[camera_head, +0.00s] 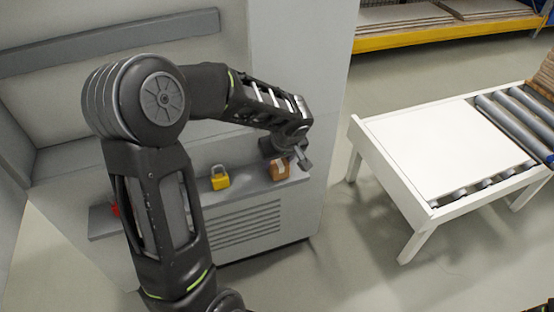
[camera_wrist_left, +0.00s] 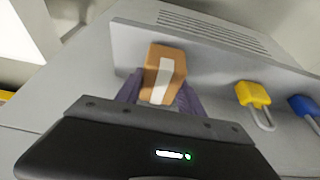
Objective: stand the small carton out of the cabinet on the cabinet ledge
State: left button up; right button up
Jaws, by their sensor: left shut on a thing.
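The small carton (camera_head: 280,171) is a brown box with a pale tape strip, at the right end of the grey cabinet ledge (camera_head: 245,192). It looks upright, on or just above the ledge; its underside is not clear. In the left wrist view the carton (camera_wrist_left: 179,67) sits between the two fingers of my left gripper (camera_wrist_left: 158,95), over the ledge (camera_wrist_left: 213,72). My left gripper (camera_head: 288,160) is shut on the carton, reaching it from above in the head view. My right gripper is not in view.
A yellow padlock (camera_head: 220,178) stands on the ledge left of the carton. A blue padlock (camera_wrist_left: 304,106) shows beyond it in the wrist view. A red item (camera_head: 115,210) is partly hidden by my arm. A white roller table (camera_head: 430,150) stands to the right, with clear floor between.

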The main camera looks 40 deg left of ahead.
pick_arm(q)
jog(key=shift+w+a+f, duration=0.1)
jog(key=shift+f+b, duration=0.15)
jog(key=shift+b, duration=0.15)
jog(key=o, duration=1.4)
jog(key=shift+c, duration=0.2)
jog(key=shift+r+p, duration=0.3)
jog(key=shift+p, duration=0.1)
jog(key=v, duration=1.2)
jog(key=shift+p, duration=0.3)
